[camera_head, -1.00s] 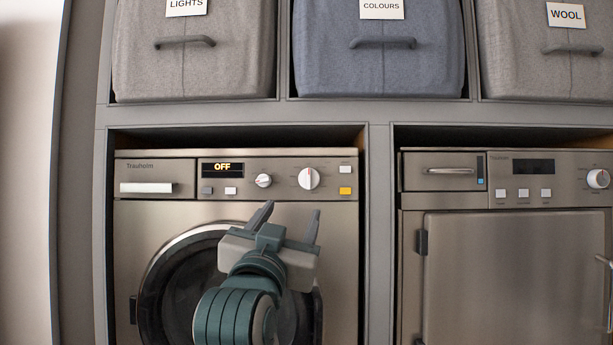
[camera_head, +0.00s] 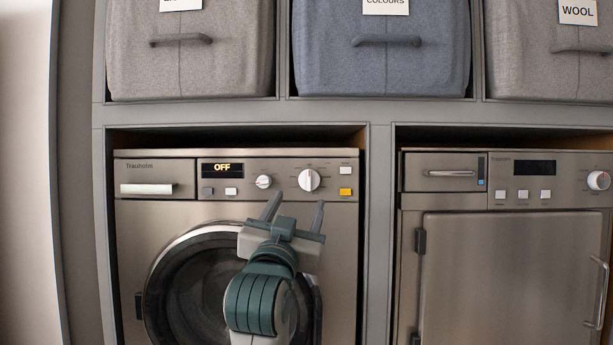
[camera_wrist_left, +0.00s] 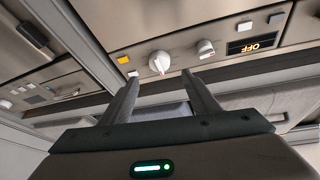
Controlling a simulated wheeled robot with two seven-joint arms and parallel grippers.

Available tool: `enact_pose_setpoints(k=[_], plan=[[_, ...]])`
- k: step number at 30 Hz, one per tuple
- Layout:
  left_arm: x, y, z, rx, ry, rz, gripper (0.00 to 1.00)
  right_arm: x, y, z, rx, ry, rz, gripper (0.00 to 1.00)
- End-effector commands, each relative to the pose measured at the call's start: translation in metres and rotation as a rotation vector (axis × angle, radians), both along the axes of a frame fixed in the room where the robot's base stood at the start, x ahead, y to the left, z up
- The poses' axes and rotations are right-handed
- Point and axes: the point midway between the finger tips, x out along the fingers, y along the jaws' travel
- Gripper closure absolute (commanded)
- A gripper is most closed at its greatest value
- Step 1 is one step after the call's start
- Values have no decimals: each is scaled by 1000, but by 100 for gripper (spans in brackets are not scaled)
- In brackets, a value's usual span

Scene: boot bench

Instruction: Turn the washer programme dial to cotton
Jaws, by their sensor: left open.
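The washer (camera_head: 215,212) stands in the left bay with its display (camera_head: 222,168) reading OFF. Its larger white dial (camera_head: 308,180) sits on the panel right of a smaller white knob (camera_head: 264,182). In the left wrist view the larger dial (camera_wrist_left: 159,62) shows beyond the fingertips, with the smaller knob (camera_wrist_left: 206,48) to its right. My left gripper (camera_head: 296,206) is open and empty, just below the larger dial and apart from it. Its two fingers also show in the left wrist view (camera_wrist_left: 160,80). My right gripper is out of view.
Yellow (camera_head: 345,192) and white (camera_head: 345,170) buttons sit right of the dial. A detergent drawer (camera_head: 150,180) is at the panel's left. A second machine (camera_head: 510,260) stands in the right bay. Fabric bins (camera_head: 385,60) fill the shelf above.

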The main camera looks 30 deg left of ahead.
Motion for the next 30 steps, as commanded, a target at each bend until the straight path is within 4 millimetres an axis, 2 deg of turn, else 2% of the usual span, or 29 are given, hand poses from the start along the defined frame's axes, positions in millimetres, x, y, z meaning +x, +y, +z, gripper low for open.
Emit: enact_pose_setpoints(k=[9, 15, 21, 29, 30], plan=[[49, 20, 24, 1, 4, 0, 44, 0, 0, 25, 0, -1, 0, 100], [70, 29, 32, 0, 1, 1, 44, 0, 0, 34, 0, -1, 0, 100], [79, 32, 34, 0, 0, 0, 44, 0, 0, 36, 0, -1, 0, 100], [79, 32, 34, 0, 0, 0, 44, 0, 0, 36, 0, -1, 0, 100], [79, 32, 34, 0, -1, 0, 47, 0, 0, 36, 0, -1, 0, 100]])
